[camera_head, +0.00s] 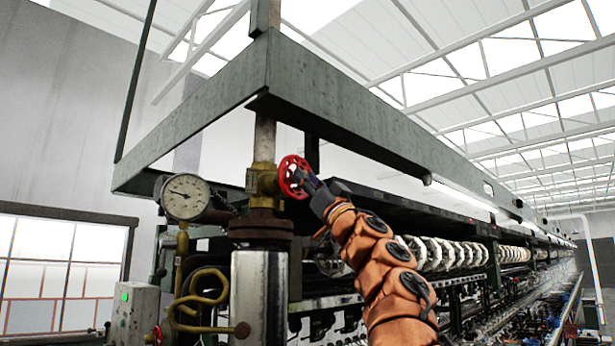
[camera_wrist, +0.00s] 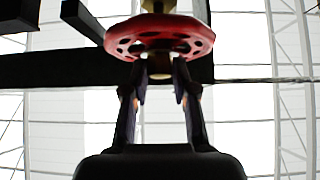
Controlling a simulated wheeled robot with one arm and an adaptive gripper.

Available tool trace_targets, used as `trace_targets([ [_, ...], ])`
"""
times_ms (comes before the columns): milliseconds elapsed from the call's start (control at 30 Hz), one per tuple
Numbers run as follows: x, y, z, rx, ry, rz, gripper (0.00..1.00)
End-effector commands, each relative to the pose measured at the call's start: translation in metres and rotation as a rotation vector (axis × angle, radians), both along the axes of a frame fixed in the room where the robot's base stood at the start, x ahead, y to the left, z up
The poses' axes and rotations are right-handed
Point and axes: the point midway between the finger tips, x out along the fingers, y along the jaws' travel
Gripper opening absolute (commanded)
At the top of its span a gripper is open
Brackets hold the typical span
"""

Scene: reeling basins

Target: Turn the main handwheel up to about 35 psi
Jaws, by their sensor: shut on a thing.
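The red main handwheel (camera_head: 286,178) sits on a brass valve (camera_head: 262,179) on the upright pipe in the head view. It fills the top middle of the wrist view (camera_wrist: 160,22), with holes around its face. My gripper (camera_head: 306,181) reaches it from the right. In the wrist view my gripper's two fingers (camera_wrist: 160,78) meet the wheel's near side around its middle; they are shut on it, though the exact contact is hard to see. The round pressure gauge (camera_head: 185,197) is left of the valve. Its dark needle points left and slightly up; the numbers are too small to read.
A green steel beam frame (camera_head: 330,100) runs above and behind the valve. A coiled brass pipe (camera_head: 205,290) and a shiny cylinder (camera_head: 258,295) stand below. A smaller red handwheel (camera_head: 157,334) is beside a grey box (camera_head: 135,315) with a green light. Reeling machinery extends right.

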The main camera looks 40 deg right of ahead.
Motion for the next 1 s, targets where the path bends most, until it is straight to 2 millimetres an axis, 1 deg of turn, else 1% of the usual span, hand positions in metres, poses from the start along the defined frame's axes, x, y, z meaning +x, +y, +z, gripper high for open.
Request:
trace_targets([
  [33,-0.002,-0.004,0.007,0.0,-0.003,-0.003,0.0],
  [133,-0.002,-0.005,0.008,-0.024,-0.005,-0.004,0.0],
  [367,-0.001,-0.006,0.004,-0.074,-0.016,0.001,0.0],
  [667,0.0,-0.004,-0.002,-0.15,-0.032,0.009,0.0],
  [1000,0.001,-0.004,-0.003,-0.235,-0.043,0.013,0.0],
])
